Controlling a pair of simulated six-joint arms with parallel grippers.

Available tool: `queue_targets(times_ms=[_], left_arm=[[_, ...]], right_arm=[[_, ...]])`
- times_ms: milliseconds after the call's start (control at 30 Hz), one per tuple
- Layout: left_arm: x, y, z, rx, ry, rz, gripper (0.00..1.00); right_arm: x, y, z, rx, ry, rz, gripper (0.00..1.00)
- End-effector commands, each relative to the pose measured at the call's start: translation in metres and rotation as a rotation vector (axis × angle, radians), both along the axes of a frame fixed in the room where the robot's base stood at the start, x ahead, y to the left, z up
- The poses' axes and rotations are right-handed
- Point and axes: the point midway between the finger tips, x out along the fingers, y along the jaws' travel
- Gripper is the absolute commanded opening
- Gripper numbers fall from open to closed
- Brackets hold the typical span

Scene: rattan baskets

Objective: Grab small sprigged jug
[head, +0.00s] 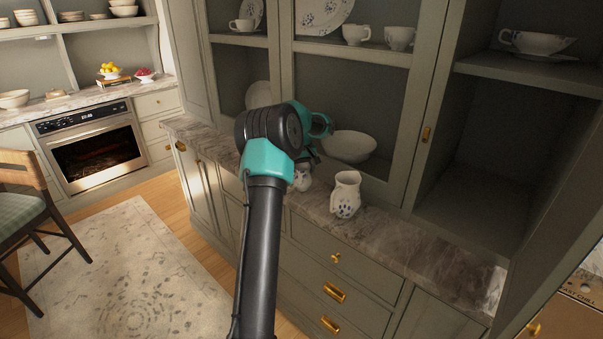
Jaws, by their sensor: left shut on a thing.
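A small white jug (302,181) stands or hangs at the marble counter's front edge, partly hidden behind my left arm; its markings are too small to make out clearly. My left gripper (308,163) is just above it and shut on it, though the fingertips are mostly hidden by my wrist. I cannot tell if the jug touches the counter. A larger white jug with blue sprigs (346,195) stands upright on the counter to the right, apart from the gripper. My right gripper is not in view.
Cabinet frames and shelves with cups (356,34), a platter (322,12) and a sauce boat (535,42) rise above. The counter right of the larger jug is clear.

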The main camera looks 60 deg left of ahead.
Motion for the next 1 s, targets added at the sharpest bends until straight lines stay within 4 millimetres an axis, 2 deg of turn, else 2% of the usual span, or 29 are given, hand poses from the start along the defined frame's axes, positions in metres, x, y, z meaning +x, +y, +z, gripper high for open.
queue_targets(times_ms=[300, 567, 767, 1000], left_arm=[[0.000, 0.000, 0.031, 0.002, -0.003, 0.001, 0.38], [-0.011, -0.018, 0.033, 0.001, 0.000, -0.002, 0.38], [-0.027, -0.042, 0.036, 0.000, 0.000, -0.002, 0.38], [-0.053, -0.084, 0.040, 0.000, -0.001, -0.002, 0.38]], right_arm=[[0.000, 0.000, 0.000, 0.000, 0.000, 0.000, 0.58], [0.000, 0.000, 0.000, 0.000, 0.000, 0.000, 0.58], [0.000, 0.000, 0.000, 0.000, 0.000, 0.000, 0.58], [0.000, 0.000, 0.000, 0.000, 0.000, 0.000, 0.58]])
